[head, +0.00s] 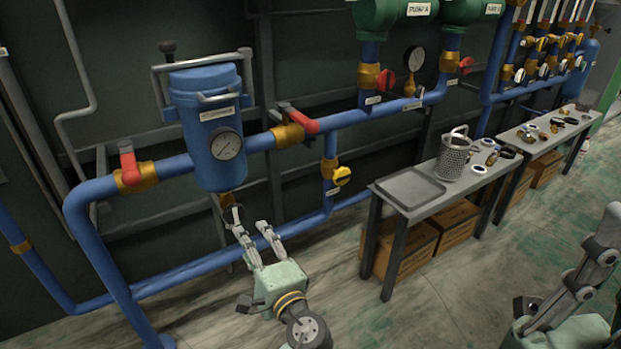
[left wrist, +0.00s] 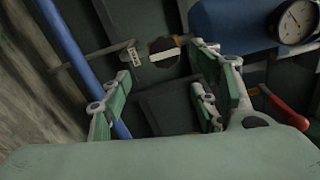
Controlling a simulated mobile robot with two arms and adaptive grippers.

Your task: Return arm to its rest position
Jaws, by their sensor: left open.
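My left gripper (head: 249,226) is open and empty, its two grey fingers spread and pointing up toward the underside of the blue filter vessel (head: 205,120). The fingertips are close to a small drain valve (head: 228,200) with a dark handle below the vessel; whether they touch it I cannot tell. In the left wrist view the open fingers (left wrist: 158,88) show with nothing gripped between them, and part of the blue vessel (left wrist: 232,22) is at the upper right. My right gripper (head: 590,262) is partly in view at the lower right edge, and its opening is unclear.
Blue pipes (head: 95,235) with red-handled valves (head: 300,120) run along the wall around the left gripper. A low table (head: 395,207) with a tray (head: 410,187) and a perforated basket (head: 453,160) stands to the right. The floor (head: 360,310) between the arms is clear.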

